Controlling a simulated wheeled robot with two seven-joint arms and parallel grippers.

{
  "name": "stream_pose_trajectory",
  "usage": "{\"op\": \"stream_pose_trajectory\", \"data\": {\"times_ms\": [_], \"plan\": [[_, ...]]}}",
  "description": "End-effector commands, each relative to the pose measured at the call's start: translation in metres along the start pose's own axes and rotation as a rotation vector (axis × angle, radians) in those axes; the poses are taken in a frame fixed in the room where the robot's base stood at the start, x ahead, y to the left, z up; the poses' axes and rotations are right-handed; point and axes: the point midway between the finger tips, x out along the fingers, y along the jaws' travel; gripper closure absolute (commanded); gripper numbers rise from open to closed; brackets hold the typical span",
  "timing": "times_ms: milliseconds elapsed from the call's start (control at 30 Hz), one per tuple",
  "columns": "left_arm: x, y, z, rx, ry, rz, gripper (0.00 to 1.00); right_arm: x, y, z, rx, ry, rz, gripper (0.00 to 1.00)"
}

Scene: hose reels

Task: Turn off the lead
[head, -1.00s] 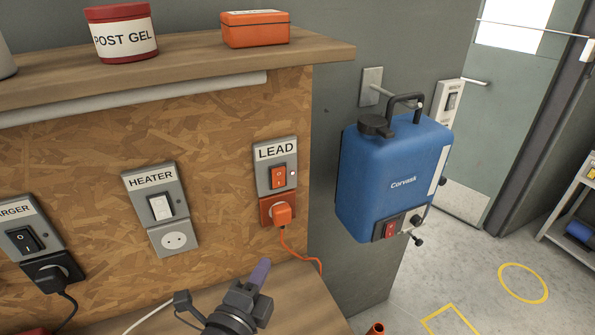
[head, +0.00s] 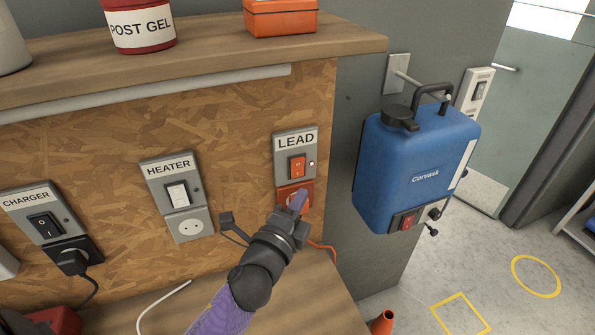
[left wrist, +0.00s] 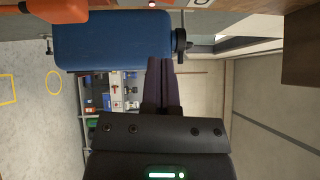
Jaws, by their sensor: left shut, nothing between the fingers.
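The LEAD switch plate (head: 295,142) is grey and fixed to the chipboard wall. My left gripper (head: 299,202) has purple fingers, shut and empty, in front of the socket just below the rocker. I cannot tell whether it touches anything. Its fingers (left wrist: 162,85) also show in the left wrist view. My right gripper is not in view.
The HEATER switch (head: 177,194) and CHARGER switch (head: 44,225) are to the left. A shelf (head: 200,63) juts out above, holding a red tub (head: 140,25) and an orange box (head: 281,17). A blue Corvask tank (head: 415,165) hangs close at the right.

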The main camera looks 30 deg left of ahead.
Motion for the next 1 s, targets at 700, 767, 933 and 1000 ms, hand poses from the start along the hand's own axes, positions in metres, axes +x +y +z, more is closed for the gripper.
{"op": "stream_pose_trajectory", "data": {"times_ms": [700, 767, 933, 1000], "plan": [[0.057, 0.000, 0.028, -0.001, 0.000, 0.001, 1.00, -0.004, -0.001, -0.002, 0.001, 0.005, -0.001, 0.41], [0.057, 0.000, 0.028, -0.001, 0.000, 0.001, 1.00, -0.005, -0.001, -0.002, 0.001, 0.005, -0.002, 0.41], [0.061, -0.008, 0.032, -0.046, 0.001, 0.047, 1.00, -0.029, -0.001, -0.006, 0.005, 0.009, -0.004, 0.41], [0.060, -0.002, 0.032, -0.044, 0.001, 0.044, 1.00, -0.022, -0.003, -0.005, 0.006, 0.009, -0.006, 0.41]]}}
